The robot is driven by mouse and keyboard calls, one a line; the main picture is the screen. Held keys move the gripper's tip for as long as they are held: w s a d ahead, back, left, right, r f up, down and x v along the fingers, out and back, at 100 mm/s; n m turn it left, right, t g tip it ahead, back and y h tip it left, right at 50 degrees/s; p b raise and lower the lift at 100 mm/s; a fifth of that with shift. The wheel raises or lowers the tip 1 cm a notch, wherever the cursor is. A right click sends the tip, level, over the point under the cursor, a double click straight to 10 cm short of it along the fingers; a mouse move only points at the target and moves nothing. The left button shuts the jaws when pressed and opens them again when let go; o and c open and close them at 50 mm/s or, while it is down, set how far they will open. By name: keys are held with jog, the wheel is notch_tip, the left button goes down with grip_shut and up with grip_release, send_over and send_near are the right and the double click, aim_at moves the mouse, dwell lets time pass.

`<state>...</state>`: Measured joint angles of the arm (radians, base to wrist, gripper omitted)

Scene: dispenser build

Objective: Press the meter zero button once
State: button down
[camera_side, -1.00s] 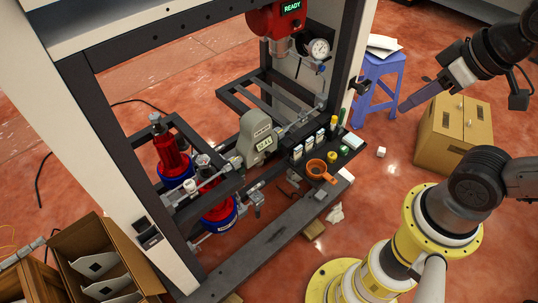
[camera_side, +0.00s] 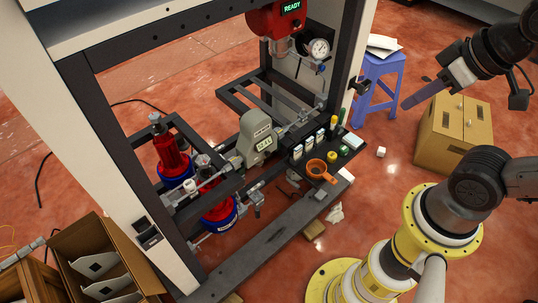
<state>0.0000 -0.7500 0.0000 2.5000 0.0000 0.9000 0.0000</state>
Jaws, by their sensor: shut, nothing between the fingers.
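A blue stool (camera_side: 376,82) and a cardboard box (camera_side: 455,130) are near my gripper. A red unit (camera_side: 275,20) reading READY and a gauge (camera_side: 319,48) hang above.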

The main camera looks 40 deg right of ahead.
dwell(0.8)
jog(key=w+d+f+n, duration=0.1)
jog(key=w+f, duration=0.1)
jog(key=w, duration=0.6)
jog(key=w+f+n, duration=0.1)
jog(key=w+f, duration=0.2)
jog(key=w, duration=0.4)
jog(key=w+f+n+t, duration=0.2)
jog(key=w+f, duration=0.8)
jog(key=f, duration=0.1)
jog(key=n+y, duration=0.1)
jog(key=n, duration=0.1)
send_near(267, 153)
notch_tip(267, 153, up, 4)
jog(key=s+d, duration=0.1)
jog(key=d, duration=0.2)
jog(key=s+a+f+y, duration=0.1)
jog(key=s+f, duration=0.2)
jog(key=f, duration=0.2)
jog(key=s+a+f+n+t+y, duration=0.1)
jog(key=s+a+f, duration=0.1)
jog(key=f, duration=0.4)
jog(key=shift+s+a+f+n, duration=0.15)
jog(key=shift+s+f+n, duration=0.15)
jog(key=shift+s, duration=0.35)
jog(key=w, duration=0.8)
jog(key=shift+w, duration=0.4)
